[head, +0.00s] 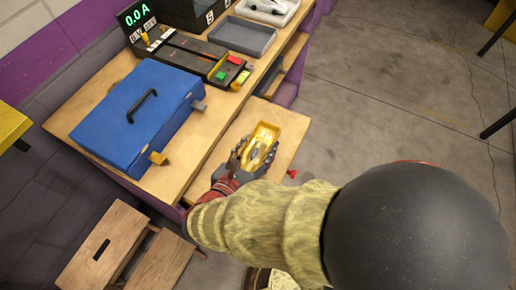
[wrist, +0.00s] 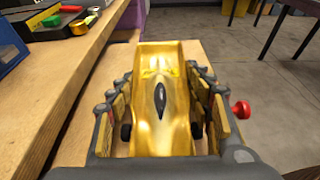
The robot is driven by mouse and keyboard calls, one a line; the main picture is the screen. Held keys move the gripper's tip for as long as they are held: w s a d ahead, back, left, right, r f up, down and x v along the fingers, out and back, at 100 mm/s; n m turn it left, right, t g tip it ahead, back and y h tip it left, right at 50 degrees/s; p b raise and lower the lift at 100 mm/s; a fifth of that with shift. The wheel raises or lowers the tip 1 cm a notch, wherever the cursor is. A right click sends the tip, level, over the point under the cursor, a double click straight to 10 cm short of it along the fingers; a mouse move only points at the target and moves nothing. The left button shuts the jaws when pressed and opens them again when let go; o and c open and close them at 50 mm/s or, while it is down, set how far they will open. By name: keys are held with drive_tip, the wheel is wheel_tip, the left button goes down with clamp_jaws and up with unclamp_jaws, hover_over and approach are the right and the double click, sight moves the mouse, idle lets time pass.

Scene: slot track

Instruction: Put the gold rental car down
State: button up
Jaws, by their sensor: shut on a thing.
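The gold rental car (head: 262,142) is a shiny gold slot car with a dark cockpit and black wheels. In the wrist view the car (wrist: 163,95) lies between the fingers of my gripper (wrist: 164,100), pointing away from the palm. The car is over a light wooden pull-out board (head: 285,125) at the front of the bench. I cannot tell whether its wheels touch the board.
A blue toolbox (head: 130,115) stands on the bench to the left. Behind are a grey tray (head: 242,36), a track tester with coloured buttons and a display (head: 137,14). A red knob (head: 292,173) sits by the board's edge. A wooden stool (head: 105,245) stands below.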

drive_tip(key=o, duration=1.3)
drive_tip(key=shift+c, duration=0.2)
